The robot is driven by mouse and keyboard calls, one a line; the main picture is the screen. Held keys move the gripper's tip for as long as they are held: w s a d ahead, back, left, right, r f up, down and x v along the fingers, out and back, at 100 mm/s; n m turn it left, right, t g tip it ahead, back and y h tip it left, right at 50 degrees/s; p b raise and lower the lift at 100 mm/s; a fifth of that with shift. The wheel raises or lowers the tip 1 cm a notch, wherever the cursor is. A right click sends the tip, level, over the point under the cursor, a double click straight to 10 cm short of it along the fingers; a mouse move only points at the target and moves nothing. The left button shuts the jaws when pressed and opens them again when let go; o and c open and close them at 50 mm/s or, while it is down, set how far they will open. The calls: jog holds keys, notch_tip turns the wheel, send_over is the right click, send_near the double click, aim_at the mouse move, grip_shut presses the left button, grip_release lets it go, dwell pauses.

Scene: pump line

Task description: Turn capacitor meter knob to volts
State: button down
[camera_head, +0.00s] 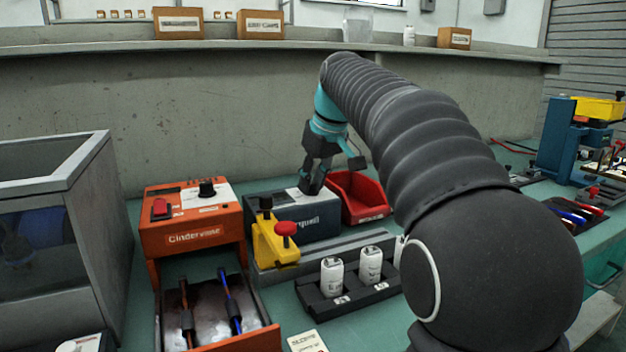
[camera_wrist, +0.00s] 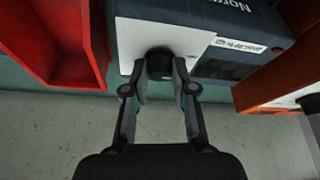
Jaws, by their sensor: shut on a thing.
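The capacitor meter (camera_head: 300,216) is a dark blue-grey box with a white panel on its top right, on the green bench in the head view. In the wrist view its body (camera_wrist: 225,22) fills the upper middle, with a display on the right of the panel. The black round knob (camera_wrist: 160,62) stands on the white panel. My gripper (camera_wrist: 161,76) is shut on the knob, one finger on each side. In the head view my gripper (camera_head: 314,184) points down on the meter's top and hides the knob. The knob's pointer and setting marks cannot be made out.
A red bin (camera_head: 358,198) stands close to the meter's right. An orange box labelled Cinder (camera_head: 192,222) stands to its left. A yellow clamp with a red knob (camera_head: 275,240) and a black holder with two white capacitors (camera_head: 345,287) are in front.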

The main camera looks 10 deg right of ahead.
jog(key=m+h, duration=0.1)
jog(key=m, duration=0.3)
jog(key=shift+a+t, duration=0.1)
jog(key=shift+t, duration=0.2)
jog(key=shift+m+h, duration=1)
jog(key=shift+m, duration=1.2)
jog(key=c, duration=0.9)
grip_release()
jog(key=shift+c, duration=0.2)
jog(key=shift+r, duration=0.1)
jog(key=v, duration=1.1)
jog(key=shift+a+r, duration=0.25)
jog(key=shift+r, duration=0.1)
